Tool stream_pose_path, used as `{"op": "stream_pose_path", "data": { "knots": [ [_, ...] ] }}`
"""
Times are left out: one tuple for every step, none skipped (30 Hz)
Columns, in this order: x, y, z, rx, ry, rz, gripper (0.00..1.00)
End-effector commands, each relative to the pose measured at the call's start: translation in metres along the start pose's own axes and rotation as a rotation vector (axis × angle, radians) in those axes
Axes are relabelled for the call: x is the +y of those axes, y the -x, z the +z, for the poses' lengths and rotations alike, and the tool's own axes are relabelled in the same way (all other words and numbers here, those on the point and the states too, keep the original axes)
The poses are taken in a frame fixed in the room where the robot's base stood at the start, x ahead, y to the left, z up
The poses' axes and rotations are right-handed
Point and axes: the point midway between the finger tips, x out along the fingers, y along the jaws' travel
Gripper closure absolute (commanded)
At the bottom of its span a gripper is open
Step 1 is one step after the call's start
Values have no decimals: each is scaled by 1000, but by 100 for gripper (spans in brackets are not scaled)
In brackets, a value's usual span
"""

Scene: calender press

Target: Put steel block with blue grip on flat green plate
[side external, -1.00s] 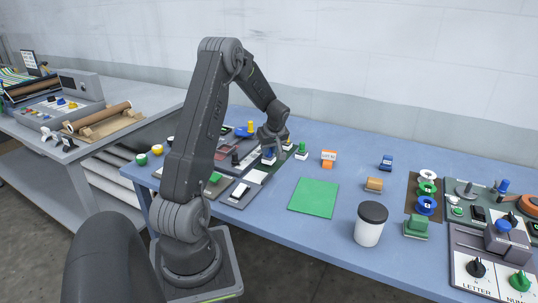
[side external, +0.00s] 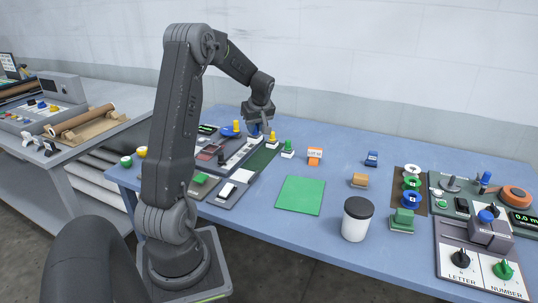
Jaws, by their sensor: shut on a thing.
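My gripper (side external: 256,121) is above the dark work mat at the back middle of the blue table. It is shut on the blue grip of the steel block (side external: 254,131). The fingers cover much of the grip, and the block is small in this view. I cannot tell clearly how far the block is above the mat. The flat green plate (side external: 301,195) lies on the table, in front and to the right of my gripper. Nothing lies on it.
Blocks with a yellow grip (side external: 272,139) and a green grip (side external: 288,149) stand right of my gripper. An orange tag block (side external: 315,156), a tan block (side external: 359,181) and a black-lidded white jar (side external: 357,219) stand around the plate. Control panels fill the right end.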

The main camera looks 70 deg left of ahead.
Motion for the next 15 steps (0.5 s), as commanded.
{"op": "stream_pose_path", "data": {
  "knots": [
    [-1, 5, 6, -5, -32, 14, 100],
    [-1, 9, 10, -8, -59, 26, 100],
    [-2, 14, 18, -14, -102, 43, 100],
    [-4, 18, 24, -17, -140, 59, 100],
    [-5, 23, 31, -21, -181, 76, 100],
    [-7, 29, 41, -25, -238, 100, 100],
    [-9, 33, 49, -27, -281, 118, 100],
    [-10, 37, 57, -28, -324, 137, 100],
    [-13, 42, 66, -28, -379, 159, 100],
    [-15, 46, 73, -26, -419, 177, 100],
    [-18, 50, 80, -24, -456, 192, 100],
    [-20, 54, 88, -20, -503, 213, 100],
    [-22, 56, 94, -18, -536, 225, 100],
    [-24, 59, 99, -14, -565, 238, 100],
    [-27, 61, 105, -10, -599, 251, 100]
  ]
}}
